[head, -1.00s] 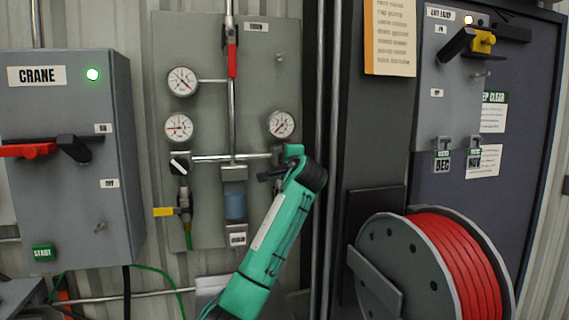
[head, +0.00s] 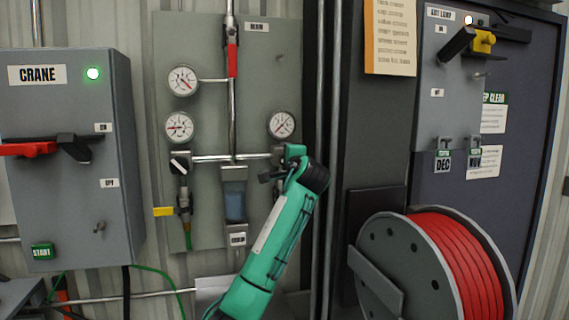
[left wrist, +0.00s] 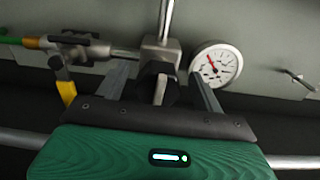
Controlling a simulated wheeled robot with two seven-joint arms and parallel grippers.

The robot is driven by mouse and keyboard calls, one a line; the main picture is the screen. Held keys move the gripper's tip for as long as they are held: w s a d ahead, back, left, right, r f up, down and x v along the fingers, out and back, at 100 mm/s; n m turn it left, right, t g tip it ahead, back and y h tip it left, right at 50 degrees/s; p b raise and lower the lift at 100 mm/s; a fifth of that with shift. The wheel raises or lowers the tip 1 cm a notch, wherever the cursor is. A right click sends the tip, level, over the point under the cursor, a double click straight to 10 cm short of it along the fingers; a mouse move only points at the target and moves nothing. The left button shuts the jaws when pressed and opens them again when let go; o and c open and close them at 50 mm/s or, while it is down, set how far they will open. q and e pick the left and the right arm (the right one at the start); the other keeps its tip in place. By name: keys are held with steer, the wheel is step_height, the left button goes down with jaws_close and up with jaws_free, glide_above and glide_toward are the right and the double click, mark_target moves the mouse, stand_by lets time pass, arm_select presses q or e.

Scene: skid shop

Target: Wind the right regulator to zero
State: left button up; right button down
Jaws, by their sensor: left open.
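The right regulator is mostly hidden behind my left gripper (head: 270,174) in the head view, below the right gauge (head: 282,124). In the left wrist view its grey body (left wrist: 160,52) and black knob (left wrist: 157,84), with a pale bar across it, show between the fingers of my left gripper (left wrist: 158,78). The fingers are open, one on each side of the knob; contact cannot be told. The gauge (left wrist: 216,65) beside it has a red needle pointing to the upper left in that view. My right gripper is not in view.
The left regulator (head: 180,164) has a black knob with a white mark, beneath two gauges. A pipe (head: 222,157) and a filter bowl (head: 235,204) lie between the regulators. The crane box (head: 65,180) is left; a red hose reel (head: 440,265) stands lower right.

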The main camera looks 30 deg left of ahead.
arm_select(q)
steer(key=b+v, duration=0.4)
steer(key=v, duration=0.8)
steer(key=shift+s+d+f, duration=0.1)
